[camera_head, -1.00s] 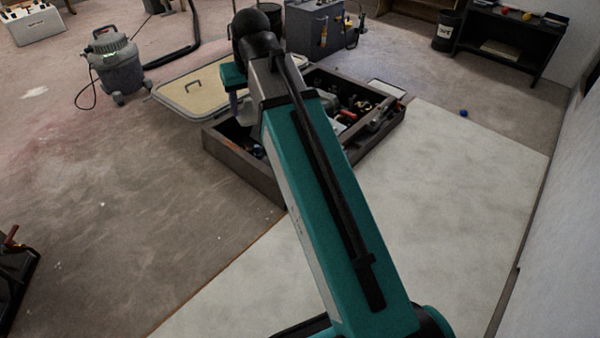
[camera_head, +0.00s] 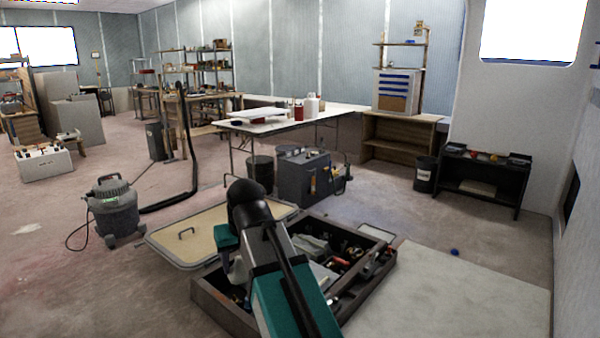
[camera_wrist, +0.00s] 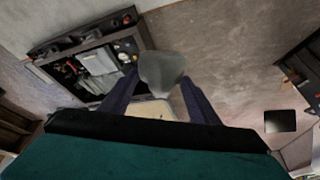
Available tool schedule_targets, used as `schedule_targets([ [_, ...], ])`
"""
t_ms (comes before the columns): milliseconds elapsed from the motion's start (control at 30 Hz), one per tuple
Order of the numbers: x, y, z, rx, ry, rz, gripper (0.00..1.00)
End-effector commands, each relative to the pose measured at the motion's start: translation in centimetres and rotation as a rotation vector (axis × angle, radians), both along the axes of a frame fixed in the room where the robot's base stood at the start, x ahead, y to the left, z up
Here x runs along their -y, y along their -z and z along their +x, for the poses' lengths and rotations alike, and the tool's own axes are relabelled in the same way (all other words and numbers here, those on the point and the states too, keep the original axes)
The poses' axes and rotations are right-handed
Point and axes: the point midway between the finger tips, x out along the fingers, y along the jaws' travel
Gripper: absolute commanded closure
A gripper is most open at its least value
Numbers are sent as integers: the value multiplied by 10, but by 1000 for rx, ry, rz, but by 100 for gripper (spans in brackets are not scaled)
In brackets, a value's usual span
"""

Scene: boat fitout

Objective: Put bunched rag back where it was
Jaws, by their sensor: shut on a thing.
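The bunched rag (camera_wrist: 163,72) is a grey, rounded clump in the wrist view, held between the two dark fingers of my gripper (camera_wrist: 160,92). In the head view a pale bit of the rag (camera_head: 238,269) shows beside my arm, over the left part of an open dark-framed compartment (camera_head: 215,303); most of it is hidden by the arm. In the wrist view the compartment (camera_wrist: 143,38) lies to the left of the rag, with tools and grey pieces inside. I cannot tell the rag's height above it.
A beige hatch panel with a handle (camera_head: 165,238) lies left of the compartment. A grey shop vacuum (camera_head: 115,212) stands further left. A grey cabinet (camera_head: 303,178) and a long table (camera_head: 270,125) stand behind. Pale floor (camera_head: 450,295) at right is mostly clear, with a small blue item (camera_head: 455,252).

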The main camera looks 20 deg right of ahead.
Motion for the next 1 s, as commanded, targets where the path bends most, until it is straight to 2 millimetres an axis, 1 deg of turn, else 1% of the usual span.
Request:
schedule_targets([
  [33,0,-13,-1,0,0,0,65],
  [100,0,-20,-2,0,0,0,65],
  [800,1,-89,-7,-1,1,-1,65],
  [1000,1,-101,-9,-1,1,-1,65],
])
